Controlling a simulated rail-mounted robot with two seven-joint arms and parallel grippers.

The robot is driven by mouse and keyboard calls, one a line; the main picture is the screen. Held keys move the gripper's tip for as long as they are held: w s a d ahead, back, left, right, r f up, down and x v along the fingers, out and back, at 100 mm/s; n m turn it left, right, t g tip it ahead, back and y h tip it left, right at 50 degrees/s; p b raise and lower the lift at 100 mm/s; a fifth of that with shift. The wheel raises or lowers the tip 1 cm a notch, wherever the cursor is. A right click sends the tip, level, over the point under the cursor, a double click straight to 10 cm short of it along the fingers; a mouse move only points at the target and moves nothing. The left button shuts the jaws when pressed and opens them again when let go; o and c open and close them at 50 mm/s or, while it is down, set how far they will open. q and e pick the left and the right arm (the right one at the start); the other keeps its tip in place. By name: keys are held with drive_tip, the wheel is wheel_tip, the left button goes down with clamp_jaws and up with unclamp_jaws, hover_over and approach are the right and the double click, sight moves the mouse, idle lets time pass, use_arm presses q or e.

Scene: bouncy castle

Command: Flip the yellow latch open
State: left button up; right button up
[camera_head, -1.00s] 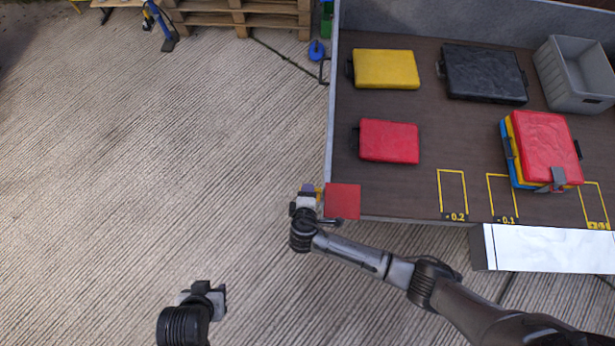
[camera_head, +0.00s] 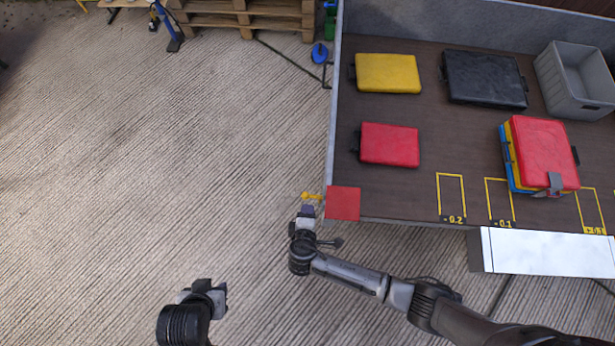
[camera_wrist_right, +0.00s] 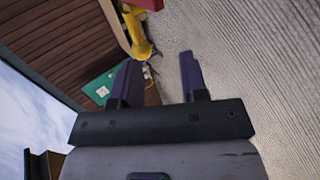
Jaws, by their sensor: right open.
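The yellow latch (camera_head: 311,196) sticks out to the left of the bed's front left corner, beside a red square patch (camera_head: 343,203). My right gripper (camera_head: 306,212) is just below the latch in the head view, open, with nothing between its fingers. In the right wrist view the yellow latch (camera_wrist_right: 138,38) lies beyond the fingertips, nearer the left finger; the open right gripper (camera_wrist_right: 160,75) appears apart from it. My left gripper (camera_head: 222,290) is at the lower left over the concrete floor; its finger opening is too small to judge.
On the dark bed (camera_head: 440,150) lie a yellow case (camera_head: 388,73), a black case (camera_head: 485,78), a red case (camera_head: 389,144), a stack of coloured cases (camera_head: 542,152) and a grey crate (camera_head: 575,80).

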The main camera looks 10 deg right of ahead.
drive_tip(key=s+a+r+p, duration=0.3)
drive_tip(key=s+p, duration=0.1)
drive_tip(key=s, duration=0.5)
drive_tip(key=shift+s, duration=0.15)
idle(0.6)
drive_tip(key=shift+p, duration=0.3)
idle(0.4)
drive_tip(key=v, duration=1.3)
drive_tip(key=shift+s, duration=0.4)
drive_tip(key=shift+a+r, duration=0.15)
